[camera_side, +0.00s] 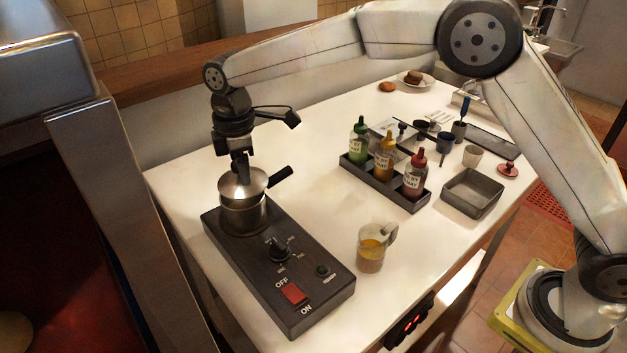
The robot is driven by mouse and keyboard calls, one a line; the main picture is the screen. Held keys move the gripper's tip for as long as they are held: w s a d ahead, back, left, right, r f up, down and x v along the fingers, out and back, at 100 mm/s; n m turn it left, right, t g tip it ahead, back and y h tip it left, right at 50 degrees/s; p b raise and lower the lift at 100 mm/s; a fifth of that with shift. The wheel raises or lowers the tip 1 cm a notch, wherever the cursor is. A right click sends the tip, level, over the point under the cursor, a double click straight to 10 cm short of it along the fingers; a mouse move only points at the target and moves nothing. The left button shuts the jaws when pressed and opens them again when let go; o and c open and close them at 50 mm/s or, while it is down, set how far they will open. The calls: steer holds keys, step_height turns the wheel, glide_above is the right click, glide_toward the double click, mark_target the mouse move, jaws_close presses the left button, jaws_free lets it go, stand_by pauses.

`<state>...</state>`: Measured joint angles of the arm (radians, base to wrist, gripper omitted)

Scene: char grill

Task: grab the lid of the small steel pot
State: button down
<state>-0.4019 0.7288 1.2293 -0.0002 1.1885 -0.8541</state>
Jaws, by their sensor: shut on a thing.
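The small steel pot (243,215) stands on the black hot plate (295,263) at the left front of the table. Its steel lid (243,187) is over the top of the pot, and it looks tilted or slightly raised; I cannot tell if it touches the rim all round. A black handle (281,177) sticks out to the right of the pot. My gripper (241,175) points down from above and is shut on the top of the lid. Its fingertips and the lid's knob are mostly hidden.
A glass mug (371,254) with yellow liquid stands right of the hot plate. A black rack (403,190) holds green, yellow and red bottles. A grey tray (472,193) lies to the right. The white table (310,174) is clear between pot and rack.

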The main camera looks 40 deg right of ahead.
steer(key=s+d+r, duration=0.4)
steer(key=s+r, duration=0.5)
steer(key=s, duration=0.3)
steer(key=shift+s+d, duration=0.15)
steer(key=shift+s, duration=0.1)
stand_by(0.5)
